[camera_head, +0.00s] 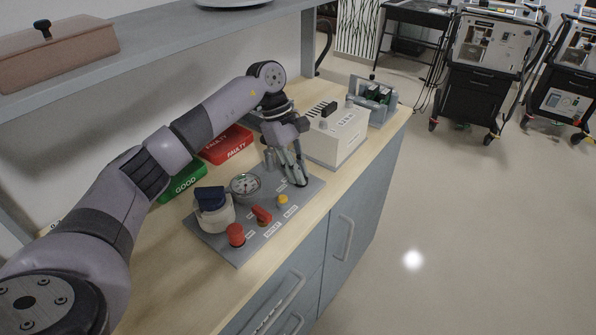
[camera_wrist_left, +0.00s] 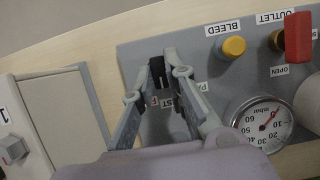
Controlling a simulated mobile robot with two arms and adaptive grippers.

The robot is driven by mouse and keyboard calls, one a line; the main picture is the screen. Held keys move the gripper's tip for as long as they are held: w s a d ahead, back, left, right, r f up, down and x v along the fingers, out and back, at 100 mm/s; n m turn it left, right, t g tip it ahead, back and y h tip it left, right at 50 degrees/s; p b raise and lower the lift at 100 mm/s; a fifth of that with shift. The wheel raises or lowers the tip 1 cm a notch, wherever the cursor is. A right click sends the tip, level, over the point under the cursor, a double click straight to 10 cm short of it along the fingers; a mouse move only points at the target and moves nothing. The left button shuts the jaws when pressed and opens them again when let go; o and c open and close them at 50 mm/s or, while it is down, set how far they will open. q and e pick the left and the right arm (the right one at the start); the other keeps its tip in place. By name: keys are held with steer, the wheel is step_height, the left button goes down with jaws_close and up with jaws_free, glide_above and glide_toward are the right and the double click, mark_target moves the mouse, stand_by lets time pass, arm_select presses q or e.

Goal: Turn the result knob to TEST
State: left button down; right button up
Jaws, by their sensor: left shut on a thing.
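The result knob (camera_wrist_left: 157,72) is small and black, at the end of the grey test panel (camera_head: 243,246). My left gripper (camera_head: 297,179) reaches down over the panel's far end. In the left wrist view its fingers (camera_wrist_left: 166,78) are closed on the knob from both sides. Partly covered labels lie around it; I can read "ST", "P" and a red letter, but cannot tell which one the knob points to. In the head view the gripper hides the knob. My right gripper is not in view.
The panel also carries a pressure gauge (camera_head: 245,184), a yellow bleed knob (camera_head: 282,200), a red outlet lever (camera_head: 261,214) and a red knob (camera_head: 235,234). A white box (camera_head: 336,137) stands just beyond. Green (camera_head: 183,181) and red (camera_head: 226,145) trays lie behind, under a shelf (camera_head: 160,45).

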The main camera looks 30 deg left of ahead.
arm_select(q)
steer(key=c, duration=1.6)
jaws_free()
steer(key=shift+a+r, duration=0.1)
steer(key=shift+r, duration=0.05)
glide_above(261, 163)
steer(key=shift+r, duration=0.4)
